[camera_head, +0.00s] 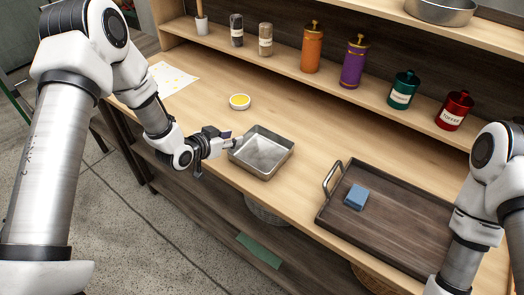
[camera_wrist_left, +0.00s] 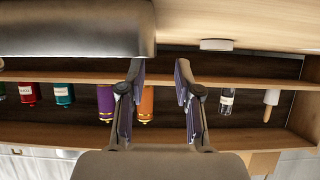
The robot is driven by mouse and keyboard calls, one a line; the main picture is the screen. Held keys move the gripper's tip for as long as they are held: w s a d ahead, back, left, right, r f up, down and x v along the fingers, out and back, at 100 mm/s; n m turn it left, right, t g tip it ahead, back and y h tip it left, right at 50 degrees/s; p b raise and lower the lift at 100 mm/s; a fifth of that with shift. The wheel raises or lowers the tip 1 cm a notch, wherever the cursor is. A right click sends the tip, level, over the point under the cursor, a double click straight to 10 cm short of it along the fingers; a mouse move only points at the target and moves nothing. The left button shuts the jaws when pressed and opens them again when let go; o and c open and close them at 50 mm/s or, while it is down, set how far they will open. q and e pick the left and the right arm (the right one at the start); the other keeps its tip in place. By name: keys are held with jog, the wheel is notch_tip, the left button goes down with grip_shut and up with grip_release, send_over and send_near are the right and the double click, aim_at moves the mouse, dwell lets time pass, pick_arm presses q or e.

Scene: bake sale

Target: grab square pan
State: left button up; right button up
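The square metal pan (camera_head: 263,152) sits on the wooden counter near its front edge, right side up and empty. My left gripper (camera_head: 234,142) is at the pan's left corner, with its fingertips close to the rim; I cannot tell if they touch it. In the left wrist view the gripper (camera_wrist_left: 160,68) has its two fingers apart with nothing clearly held between them. The pan's dark side (camera_wrist_left: 75,28) fills the upper left there, its end beside one fingertip. My right arm is at the right edge of the head view; its gripper is out of view.
A dark wooden tray (camera_head: 400,226) with a blue block (camera_head: 356,197) lies right of the pan. A small yellow-filled bowl (camera_head: 240,101) stands behind. A shelf holds an orange canister (camera_head: 312,50), a purple one (camera_head: 354,64) and several others.

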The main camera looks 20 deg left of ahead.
aim_at(261, 152)
pick_arm(q)
jog(key=x, duration=0.5)
jog(key=shift+d+f+p, duration=0.15)
jog(key=shift+d+p, duration=0.15)
jog(key=shift+d, duration=0.05)
jog(key=shift+s, duration=0.1)
jog(key=shift+s+a, duration=0.1)
jog(key=shift+c, duration=1.4)
grip_shut()
